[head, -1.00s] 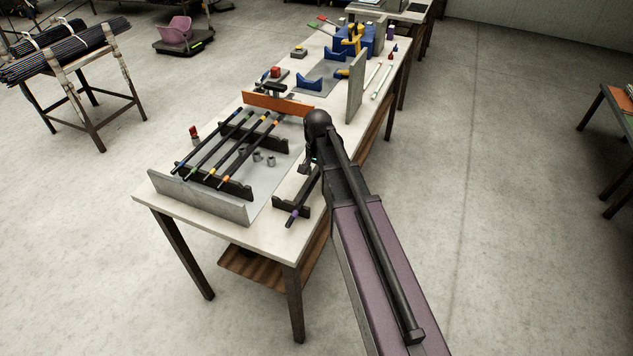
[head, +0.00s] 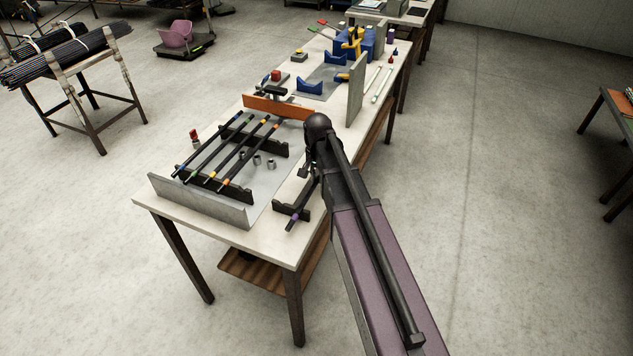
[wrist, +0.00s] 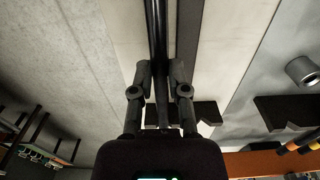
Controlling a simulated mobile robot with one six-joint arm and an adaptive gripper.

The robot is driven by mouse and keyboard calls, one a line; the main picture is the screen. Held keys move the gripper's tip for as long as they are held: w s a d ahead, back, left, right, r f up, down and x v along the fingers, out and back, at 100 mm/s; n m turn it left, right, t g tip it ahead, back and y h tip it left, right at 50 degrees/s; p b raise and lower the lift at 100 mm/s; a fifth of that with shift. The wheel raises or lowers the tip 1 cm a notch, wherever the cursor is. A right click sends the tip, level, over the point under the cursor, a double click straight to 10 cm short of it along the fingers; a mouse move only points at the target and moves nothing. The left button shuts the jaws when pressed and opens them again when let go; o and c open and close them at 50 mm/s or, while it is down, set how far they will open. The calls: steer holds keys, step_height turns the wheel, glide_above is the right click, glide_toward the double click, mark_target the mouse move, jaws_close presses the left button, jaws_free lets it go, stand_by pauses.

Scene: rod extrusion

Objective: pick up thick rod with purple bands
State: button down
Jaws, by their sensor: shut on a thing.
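The thick dark rod with a purple band (head: 295,217) lies along the right side of the workbench, at a dark notched holder (head: 282,207). Its near end sticks out past the holder. My gripper (wrist: 160,72) is shut on this rod, with one finger on each side. In the wrist view the rod (wrist: 157,25) runs between the fingers. In the head view my wrist and arm hide the rod's far part. I cannot tell whether the rod is clear of its holder.
Several thinner banded rods (head: 225,150) rest on dark racks to the left. Small grey cylinders (head: 257,160) stand beside them. An orange plate (head: 275,106) and an upright grey panel (head: 356,88) stand farther back. The workbench (head: 270,240) has bare room at its near edge.

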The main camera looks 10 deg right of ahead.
steer(key=shift+r, duration=0.15)
step_height(320, 180, up, 3)
steer(key=p, duration=0.3)
steer(key=shift+r+p, duration=0.2)
steer(key=shift+p, duration=0.15)
steer(key=s+d+r+p, duration=0.1)
steer(key=s+d, duration=0.1)
steer(key=s, duration=1.4)
steer(key=shift+r, duration=0.15)
steer(key=shift+d, duration=0.15)
